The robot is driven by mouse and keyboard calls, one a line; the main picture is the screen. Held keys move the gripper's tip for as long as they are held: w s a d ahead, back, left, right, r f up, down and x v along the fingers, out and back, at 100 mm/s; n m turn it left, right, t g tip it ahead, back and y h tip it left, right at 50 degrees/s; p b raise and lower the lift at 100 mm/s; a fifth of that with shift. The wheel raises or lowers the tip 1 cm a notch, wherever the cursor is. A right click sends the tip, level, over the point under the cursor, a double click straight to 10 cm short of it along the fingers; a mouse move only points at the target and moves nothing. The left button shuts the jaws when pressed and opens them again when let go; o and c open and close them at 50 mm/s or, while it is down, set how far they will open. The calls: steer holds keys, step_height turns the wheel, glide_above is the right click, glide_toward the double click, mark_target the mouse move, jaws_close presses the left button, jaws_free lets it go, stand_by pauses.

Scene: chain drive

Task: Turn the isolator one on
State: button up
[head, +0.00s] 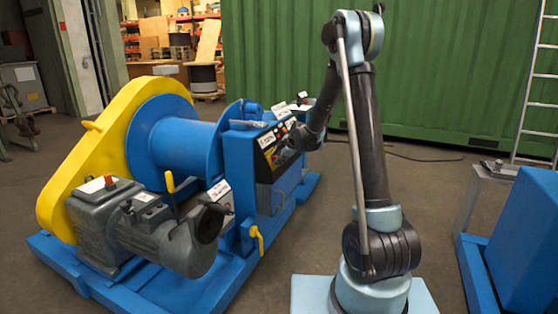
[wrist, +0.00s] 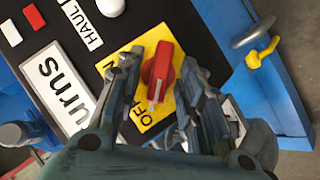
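The isolator is a red rotary handle (wrist: 157,76) on a yellow plate (wrist: 144,123) in the wrist view. The plate has black lettering, with "OFF" partly readable at its lower left. The handle lies nearly upright in the picture, its white mark at the lower end. My gripper (wrist: 162,60) is open, one finger on each side of the handle, with gaps visible on both sides. In the head view my gripper (head: 301,138) is at the black control panel (head: 268,163) of the blue winch, and the handle is hard to make out there.
White labels reading "HAUL" (wrist: 81,24) and "urns" (wrist: 58,87) lie left of the handle. A yellow lever (wrist: 262,53) is at the right. In the head view, the blue drum (head: 175,140) and yellow chain guard (head: 92,150) stand left. A green container (head: 440,70) stands behind.

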steer(key=shift+c, duration=0.6)
jaws_close()
steer(key=m+g, duration=0.2)
steer(key=shift+w+r+m, duration=0.15)
steer(key=shift+w+m, duration=0.05)
steer(key=shift+m, duration=0.2)
steer(key=m+g, duration=0.2)
steer(key=m, duration=0.1)
steer(key=shift+w+d+g+y, duration=0.1)
steer(key=shift+w+g+y, duration=0.2)
steer(key=m+g, duration=0.1)
steer(key=m+g+y, duration=0.1)
steer(key=m, duration=0.1)
steer(key=shift+w+d, duration=0.1)
steer(key=shift+w, duration=0.2)
steer(key=m, duration=0.1)
steer(key=m+g+y, duration=0.1)
steer(key=m+g, duration=0.1)
steer(key=shift+w+d+m+y, duration=0.2)
steer(key=shift+w+m+y, duration=0.05)
steer(key=shift+m+y, duration=0.15)
